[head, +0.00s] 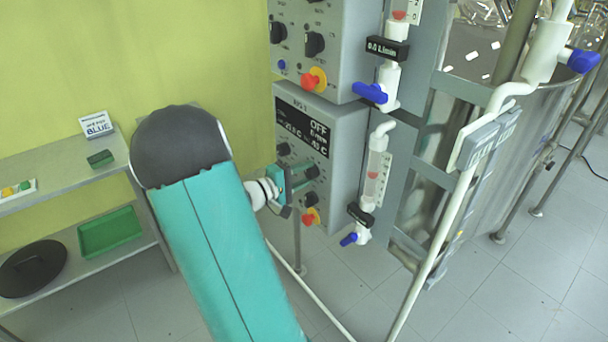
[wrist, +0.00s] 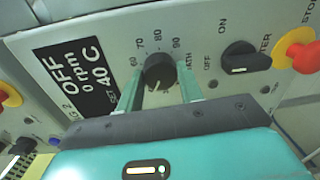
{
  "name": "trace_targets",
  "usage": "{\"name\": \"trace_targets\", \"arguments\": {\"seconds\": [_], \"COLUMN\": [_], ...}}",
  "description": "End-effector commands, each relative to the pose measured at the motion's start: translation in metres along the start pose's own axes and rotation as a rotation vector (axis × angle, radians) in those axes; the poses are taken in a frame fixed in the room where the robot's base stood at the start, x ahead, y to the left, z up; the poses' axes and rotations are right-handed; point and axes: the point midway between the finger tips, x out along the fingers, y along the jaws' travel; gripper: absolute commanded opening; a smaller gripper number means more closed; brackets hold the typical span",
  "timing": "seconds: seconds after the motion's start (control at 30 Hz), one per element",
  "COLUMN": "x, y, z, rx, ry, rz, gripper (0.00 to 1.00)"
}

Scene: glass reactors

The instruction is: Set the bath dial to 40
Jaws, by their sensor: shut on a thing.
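The bath dial (wrist: 159,70) is a round dark knob on the grey control panel, with "BATH" printed beside it and the marks 60, 70, 80 and 90 around its upper side. My gripper (wrist: 160,90) is shut on it, one finger at each side. The panel display (wrist: 82,77) reads OFF, 0 rpm and 40 C. The dial's lower marks are hidden by my gripper, and its pointer is not clear. In the head view, my gripper (head: 288,184) is at the lower control box (head: 318,190), and the dial is hidden there.
Right of the dial are a black OFF/ON heater switch (wrist: 245,62) and a red stop button on yellow (wrist: 298,55). In the head view, a flowmeter with a blue valve (head: 350,239) hangs right of the box. A shelf (head: 75,180) stands left.

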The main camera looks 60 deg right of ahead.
Motion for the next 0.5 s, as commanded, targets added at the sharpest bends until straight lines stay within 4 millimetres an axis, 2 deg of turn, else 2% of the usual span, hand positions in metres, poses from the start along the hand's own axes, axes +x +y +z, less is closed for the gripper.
{"name": "trace_targets", "arguments": {"seconds": [0.5], "x": [-0.0006], "y": [-0.0001], "z": [-0.0003], "rx": [0.061], "ry": [0.004], "rz": [-0.001], "gripper": [0.14]}}
